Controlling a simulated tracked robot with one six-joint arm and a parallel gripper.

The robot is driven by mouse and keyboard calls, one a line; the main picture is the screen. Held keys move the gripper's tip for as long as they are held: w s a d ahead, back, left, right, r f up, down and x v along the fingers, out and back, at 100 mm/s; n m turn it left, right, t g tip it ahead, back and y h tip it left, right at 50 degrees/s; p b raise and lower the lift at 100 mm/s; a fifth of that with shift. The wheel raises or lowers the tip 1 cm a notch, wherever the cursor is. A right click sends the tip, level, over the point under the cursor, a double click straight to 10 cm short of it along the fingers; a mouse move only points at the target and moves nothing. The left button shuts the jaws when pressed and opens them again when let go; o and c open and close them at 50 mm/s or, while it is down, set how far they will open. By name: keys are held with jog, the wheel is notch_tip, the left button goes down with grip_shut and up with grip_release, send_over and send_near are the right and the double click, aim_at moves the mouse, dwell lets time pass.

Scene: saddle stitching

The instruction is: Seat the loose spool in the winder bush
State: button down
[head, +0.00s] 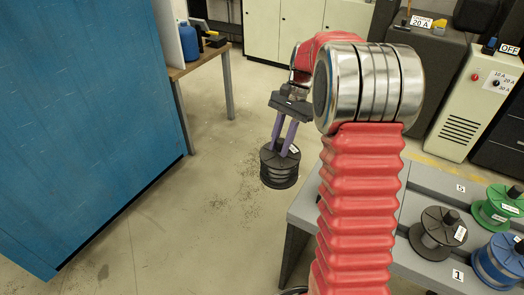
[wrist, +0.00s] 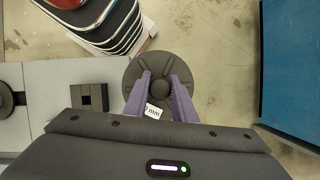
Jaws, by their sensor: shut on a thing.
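My gripper (head: 281,150), with two purple fingers, is shut on the knob of a dark spool (head: 279,174). The spool hangs roughly upright over open floor, left of the grey bench. In the wrist view my gripper (wrist: 160,88) grips the knob at the middle of the dark spool (wrist: 142,66), and a white label ending in "mm" shows beside one finger. A dark square block (wrist: 84,98) with a small opening sits on the bench in the wrist view, left of the spool. I cannot tell if it is the winder bush. My arm hides part of the bench.
The grey bench (head: 306,206) holds a dark grey spool (head: 425,246), a green spool (head: 487,214) and a blue spool (head: 486,270). A blue cabinet (head: 80,110) stands left. A wooden table (head: 205,57) with a blue bottle (head: 189,45) is behind. Floor between is clear.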

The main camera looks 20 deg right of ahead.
jog(key=s+d+r+m+t+h, duration=0.1)
jog(key=s+d+r+m+t, duration=0.2)
jog(key=m, duration=0.6)
jog(key=s+d+r+m+t+h, duration=0.1)
jog(key=s+d+r+m+t, duration=0.2)
jog(key=s+d+r+m, duration=0.4)
jog(key=s+d+m, duration=0.2)
jog(key=d, duration=0.2)
jog(key=shift+s+d, duration=0.15)
jog(key=shift+f, duration=0.1)
jog(key=shift+f, duration=5)
dwell(0.4)
jog(key=c, duration=1.4)
grip_release()
